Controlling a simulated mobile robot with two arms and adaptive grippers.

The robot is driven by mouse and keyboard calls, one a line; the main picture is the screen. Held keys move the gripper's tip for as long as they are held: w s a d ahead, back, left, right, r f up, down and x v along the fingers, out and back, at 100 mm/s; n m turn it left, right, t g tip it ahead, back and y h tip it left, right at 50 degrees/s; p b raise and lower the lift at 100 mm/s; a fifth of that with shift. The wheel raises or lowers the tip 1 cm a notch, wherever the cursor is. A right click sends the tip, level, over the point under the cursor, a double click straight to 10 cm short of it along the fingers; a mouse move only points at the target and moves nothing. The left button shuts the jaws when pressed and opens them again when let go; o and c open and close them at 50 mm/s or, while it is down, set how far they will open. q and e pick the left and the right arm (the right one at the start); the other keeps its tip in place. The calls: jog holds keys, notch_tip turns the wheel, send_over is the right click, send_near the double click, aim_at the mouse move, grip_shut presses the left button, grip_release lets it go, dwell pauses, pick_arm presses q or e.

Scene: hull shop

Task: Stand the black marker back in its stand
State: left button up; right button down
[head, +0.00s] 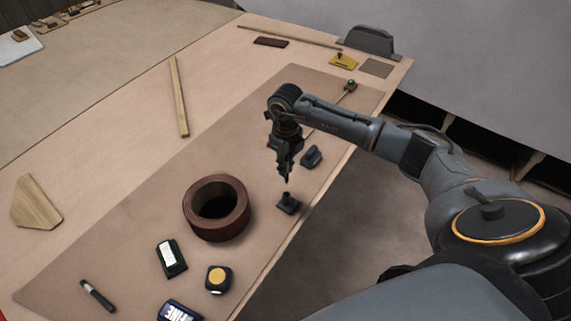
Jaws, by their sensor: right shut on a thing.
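My right gripper (286,172) points down over the mat and is shut on a thin dark thing, which looks like the black marker. The gripper mostly hides it; only its dark lower end shows, just above the stand. The stand (288,205) is a small black block with a raised round socket, near the right edge of the mat. I cannot tell whether the marker's end touches the socket. My left gripper is not in view.
A brown ring (199,225) stands left of the stand, and a dark block (311,157) lies behind it. Nearer are a white-labelled box (171,259), a yellow-topped block (218,279) and a dark pen-like thing (97,295). The mat's (130,233) left part is mostly free.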

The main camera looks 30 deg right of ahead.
aim_at(286, 179)
jog(key=shift+f+b, duration=1.3)
jog(key=shift+f, duration=0.95)
jog(key=shift+f+b, duration=0.35)
jog(key=shift+b, duration=0.15)
jog(key=shift+f+b, duration=1.6)
jog(key=shift+b, duration=0.05)
dwell(3.1)
jog(key=c, duration=1.3)
grip_release()
